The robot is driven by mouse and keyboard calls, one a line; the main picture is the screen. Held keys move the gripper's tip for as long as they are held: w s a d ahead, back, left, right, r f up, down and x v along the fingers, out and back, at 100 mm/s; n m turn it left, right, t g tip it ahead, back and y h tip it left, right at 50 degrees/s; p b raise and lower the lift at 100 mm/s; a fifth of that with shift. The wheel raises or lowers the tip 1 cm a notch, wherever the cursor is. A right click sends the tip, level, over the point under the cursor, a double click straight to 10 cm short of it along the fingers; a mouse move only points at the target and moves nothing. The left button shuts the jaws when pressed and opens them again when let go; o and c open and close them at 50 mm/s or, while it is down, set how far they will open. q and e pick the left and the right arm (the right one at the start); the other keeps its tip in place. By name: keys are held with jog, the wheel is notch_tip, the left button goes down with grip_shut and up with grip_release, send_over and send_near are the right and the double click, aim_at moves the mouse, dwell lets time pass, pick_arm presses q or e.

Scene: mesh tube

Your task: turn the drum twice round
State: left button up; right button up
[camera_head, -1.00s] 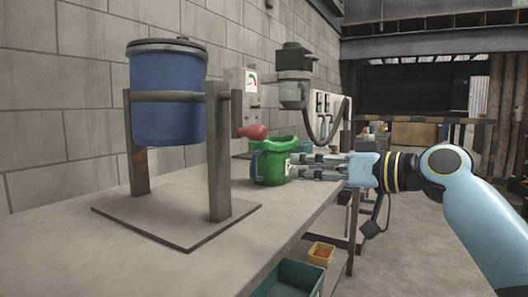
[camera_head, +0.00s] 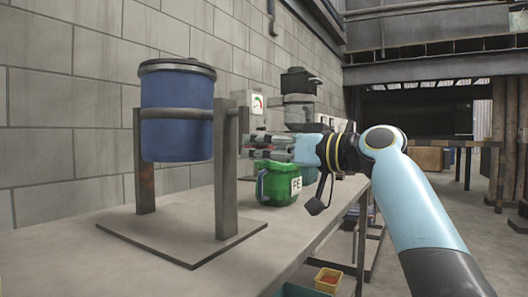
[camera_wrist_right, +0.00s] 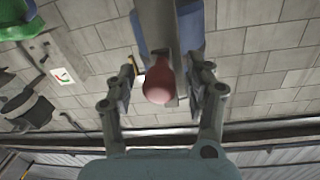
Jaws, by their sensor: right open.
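The blue drum (camera_head: 178,112) with a dark lid hangs upright in a grey post stand (camera_head: 227,170) on the bench. The red crank knob (camera_wrist_right: 158,86) shows in the right wrist view between the two fingers of my right gripper (camera_wrist_right: 163,88), which stand apart on either side of it without visible contact. In the head view my right gripper (camera_head: 252,146) is beside the right post, and its fingers hide the knob. My left gripper is not in view.
A green jug (camera_head: 278,184) stands on the bench just below and behind my right gripper. A machine with a gauge (camera_head: 257,103) is against the block wall.

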jog(key=shift+c, duration=0.2)
grip_shut()
dwell(0.4)
jog(key=shift+s+a+r+p, duration=0.1)
jog(key=shift+a+p, duration=0.05)
jog(key=shift+p, duration=0.35)
jog(key=shift+s+a+r+m+p, duration=0.1)
jog(key=shift+s+m+p, duration=0.05)
jog(key=shift+m+p, duration=0.3)
jog(key=shift+s+a+r+m+p, duration=0.25)
jog(key=shift+m+p, duration=0.3)
jog(key=shift+p, duration=0.5)
pick_arm(q)
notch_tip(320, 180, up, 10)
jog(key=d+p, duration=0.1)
jog(key=p, duration=0.6)
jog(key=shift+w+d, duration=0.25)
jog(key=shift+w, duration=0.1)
pick_arm(e)
jog(key=shift+s+a+r+m+g, duration=0.1)
jog(key=shift+s+a+m, duration=0.25)
jog(key=shift+m, duration=0.45)
jog(key=shift+s+a+r+m+g, duration=0.15)
jog(key=shift+s+m, duration=0.25)
jog(key=shift+m, duration=0.4)
jog(key=shift+s+a+r+m+g, duration=0.1)
jog(key=shift+s+a+m, duration=0.25)
jog(key=shift+m, duration=0.45)
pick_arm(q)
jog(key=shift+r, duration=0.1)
